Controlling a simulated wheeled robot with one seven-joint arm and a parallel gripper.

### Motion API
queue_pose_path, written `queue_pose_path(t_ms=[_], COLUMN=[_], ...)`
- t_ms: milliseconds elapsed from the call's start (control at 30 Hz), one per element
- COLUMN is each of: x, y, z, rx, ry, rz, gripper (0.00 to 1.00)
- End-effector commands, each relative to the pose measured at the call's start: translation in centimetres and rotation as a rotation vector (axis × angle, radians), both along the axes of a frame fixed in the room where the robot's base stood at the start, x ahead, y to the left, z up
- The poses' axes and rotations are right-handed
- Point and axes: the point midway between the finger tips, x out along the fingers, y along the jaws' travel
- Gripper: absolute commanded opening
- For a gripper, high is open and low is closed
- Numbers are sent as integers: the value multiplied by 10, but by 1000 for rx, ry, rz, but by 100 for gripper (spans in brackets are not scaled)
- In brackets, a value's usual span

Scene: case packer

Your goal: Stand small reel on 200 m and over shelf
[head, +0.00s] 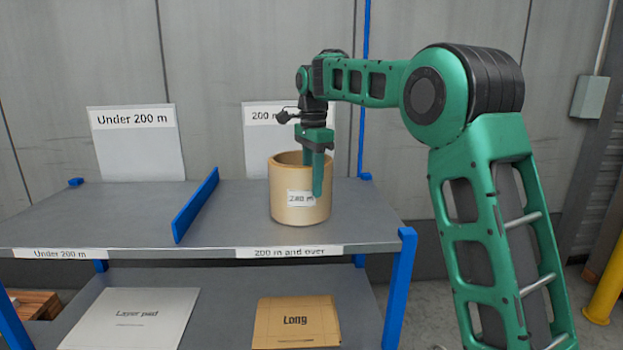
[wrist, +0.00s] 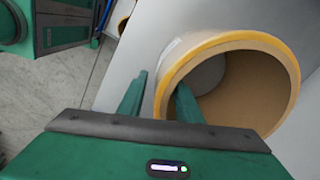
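The small reel (head: 285,210), a tan cylinder with a white label that seems to read 280 m or 240 m, stands upright on the right section of the shelf top, behind the 200 m and over strip (head: 290,252). My gripper (head: 314,174) points down at the reel's near right wall. One finger is outside the wall and the other is inside the bore. In the wrist view the fingers (wrist: 162,86) straddle the reel's yellow-edged rim (wrist: 240,38), with a gap showing between the outer finger and the wall. The reel's base looks in contact with the shelf.
A blue divider (head: 196,205) separates the empty Under 200 m section (head: 100,215) on the left. Sign boards stand behind both sections. A layer pad (head: 130,318) and a Long carton (head: 296,322) lie on the lower shelf. Blue posts (head: 400,285) edge the rack.

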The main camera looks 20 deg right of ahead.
Motion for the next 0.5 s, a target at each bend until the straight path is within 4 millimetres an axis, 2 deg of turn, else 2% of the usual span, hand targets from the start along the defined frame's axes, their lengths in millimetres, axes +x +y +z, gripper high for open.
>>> queue_pose_path(t_ms=[167, 500], x=[1, 2], y=[0, 0], z=[16, 82], rx=[0, 0], ry=[-3, -4], rz=[-1, 0], gripper=[31, 31])
